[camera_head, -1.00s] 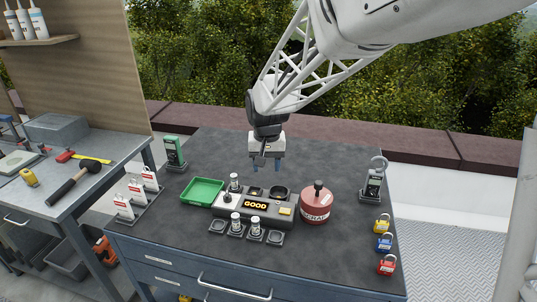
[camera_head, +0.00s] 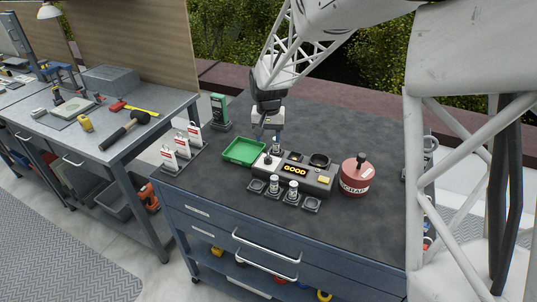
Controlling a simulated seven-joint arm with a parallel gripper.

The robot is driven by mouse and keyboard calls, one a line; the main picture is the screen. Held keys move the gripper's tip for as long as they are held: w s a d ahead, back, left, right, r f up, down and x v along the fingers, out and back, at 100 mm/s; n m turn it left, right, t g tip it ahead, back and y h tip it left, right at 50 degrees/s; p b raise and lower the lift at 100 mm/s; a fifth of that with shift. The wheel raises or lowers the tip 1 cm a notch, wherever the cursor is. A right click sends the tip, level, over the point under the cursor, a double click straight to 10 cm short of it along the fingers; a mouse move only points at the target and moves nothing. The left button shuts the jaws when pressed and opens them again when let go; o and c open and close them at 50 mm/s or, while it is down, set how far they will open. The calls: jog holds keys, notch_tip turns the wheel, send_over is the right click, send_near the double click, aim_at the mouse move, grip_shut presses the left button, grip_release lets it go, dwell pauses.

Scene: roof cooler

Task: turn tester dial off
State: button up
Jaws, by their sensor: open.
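The tester (camera_head: 305,183) is a grey box on the dark bench top, with a lit display reading GOOD. A small knob, which looks like the dial (camera_head: 267,159), sits at the left end of its top; its setting is too small to read. A small silver-and-dark cylinder (camera_head: 277,148) stands upright at the tester's back left. My gripper (camera_head: 267,138) is open, pointing down over the tester's back left end, close to this cylinder and behind the dial. Whether the fingers touch anything I cannot tell.
A green tray (camera_head: 243,151) lies left of the tester, a red scrap pot (camera_head: 355,181) right. Small pads (camera_head: 311,205) in front carry two more cylinders (camera_head: 294,187). White tagged items (camera_head: 182,147) and a green meter (camera_head: 219,109) stand at left. Bare bench lies behind the pot.

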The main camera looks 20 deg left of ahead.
aim_at(268, 154)
jog(key=shift+f, duration=0.2)
jog(key=shift+f, duration=3.7)
jog(key=shift+c, duration=0.5)
jog(key=c, duration=0.7)
